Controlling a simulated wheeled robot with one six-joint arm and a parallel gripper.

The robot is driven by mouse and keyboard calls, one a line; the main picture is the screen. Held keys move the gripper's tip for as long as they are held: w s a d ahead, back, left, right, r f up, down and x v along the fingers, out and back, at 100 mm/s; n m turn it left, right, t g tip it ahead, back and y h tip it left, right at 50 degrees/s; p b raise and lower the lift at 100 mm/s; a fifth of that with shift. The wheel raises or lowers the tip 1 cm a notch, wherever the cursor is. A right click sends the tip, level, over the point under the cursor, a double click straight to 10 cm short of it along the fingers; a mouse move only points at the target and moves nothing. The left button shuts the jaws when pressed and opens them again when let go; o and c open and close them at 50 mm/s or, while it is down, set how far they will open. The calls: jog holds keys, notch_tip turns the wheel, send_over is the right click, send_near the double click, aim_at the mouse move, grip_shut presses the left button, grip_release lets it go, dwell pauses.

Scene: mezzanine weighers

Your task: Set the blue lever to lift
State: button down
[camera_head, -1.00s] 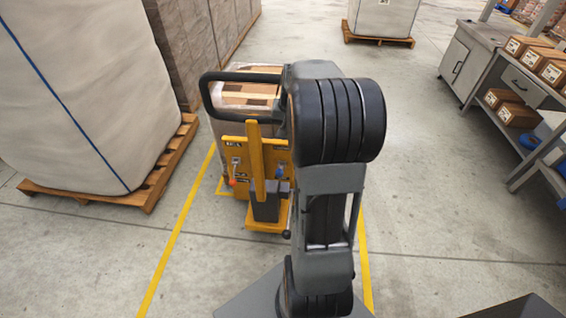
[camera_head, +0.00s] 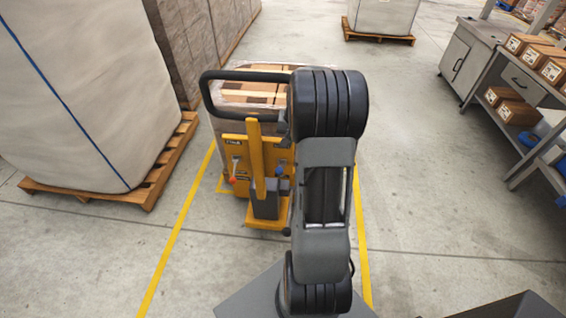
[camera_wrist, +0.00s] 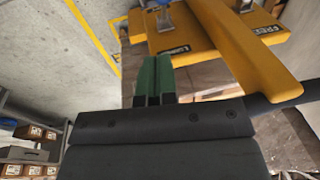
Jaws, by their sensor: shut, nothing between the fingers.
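The blue lever (camera_head: 279,170) sits on the yellow panel of a lift truck in the head view, partly hidden by a yellow post and my arm. In the wrist view a blue lever (camera_wrist: 163,17) with a metal mount shows at the top, above the yellow panel (camera_wrist: 187,39). Dark labels are on that panel; one seems to read FREE, and the other is hard to read. My gripper (camera_wrist: 154,75) has green fingers close together with nothing between them. They point toward the panel, below the lever in the picture and apart from it. The gripper is hidden in the head view.
A yellow post (camera_head: 257,158) stands in front of the panel and crosses the wrist view's right side. A black loop handle (camera_head: 206,92) rises above it. A red-tipped lever (camera_head: 233,178) is at the panel's left. Wrapped boxes (camera_head: 247,92) stand behind.

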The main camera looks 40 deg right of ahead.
aim_at(280, 169)
notch_tip(280, 169, down, 14)
jog(key=w, duration=0.2)
jog(key=shift+w+a+p, duration=0.25)
jog(key=shift+a+p, duration=0.15)
jog(key=shift+p, duration=0.05)
